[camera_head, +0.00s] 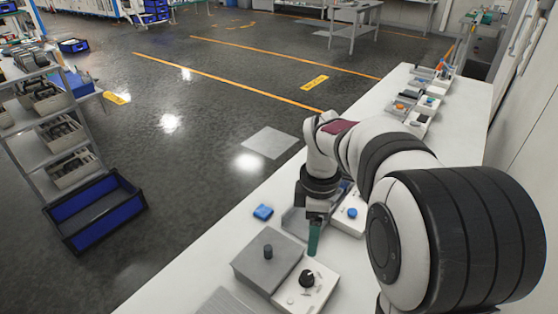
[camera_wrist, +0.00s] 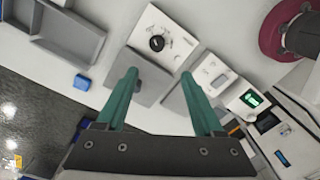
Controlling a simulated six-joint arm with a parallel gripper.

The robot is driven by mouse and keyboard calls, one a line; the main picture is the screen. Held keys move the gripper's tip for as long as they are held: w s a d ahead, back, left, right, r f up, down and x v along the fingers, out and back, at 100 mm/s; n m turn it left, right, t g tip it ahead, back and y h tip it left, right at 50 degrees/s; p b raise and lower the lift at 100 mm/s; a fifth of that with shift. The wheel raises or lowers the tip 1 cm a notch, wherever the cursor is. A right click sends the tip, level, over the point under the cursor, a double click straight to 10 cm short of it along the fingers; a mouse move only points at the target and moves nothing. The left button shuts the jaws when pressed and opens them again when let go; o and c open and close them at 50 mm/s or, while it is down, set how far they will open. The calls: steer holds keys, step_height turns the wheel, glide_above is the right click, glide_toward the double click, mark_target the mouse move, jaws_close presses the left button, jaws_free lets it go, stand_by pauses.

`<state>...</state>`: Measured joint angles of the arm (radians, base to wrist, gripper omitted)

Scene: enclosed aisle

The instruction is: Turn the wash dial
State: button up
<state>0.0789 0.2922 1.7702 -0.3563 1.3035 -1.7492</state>
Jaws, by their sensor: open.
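A round black dial (camera_head: 307,278) sits on a white panel (camera_head: 318,294) at the front of the bench; I cannot read a label that names it as the wash dial. In the wrist view the dial (camera_wrist: 157,43) is at upper centre on its white panel (camera_wrist: 177,32), with a pale pointer mark on it. My gripper (camera_head: 314,250) has green fingers and hangs just behind the dial in the head view. In the wrist view my gripper (camera_wrist: 158,75) is open, its fingers spread and empty, apart from the dial.
A grey box with a dark knob (camera_head: 268,251) stands left of the dial panel. A small blue block (camera_head: 263,212) lies near the bench edge. More small units (camera_head: 417,118) line the far bench.

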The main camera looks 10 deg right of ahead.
mark_target(308, 275)
steer(key=shift+n, duration=0.3)
step_height(308, 275, down, 16)
steer(key=shift+w+d+f, duration=0.1)
jaws_close()
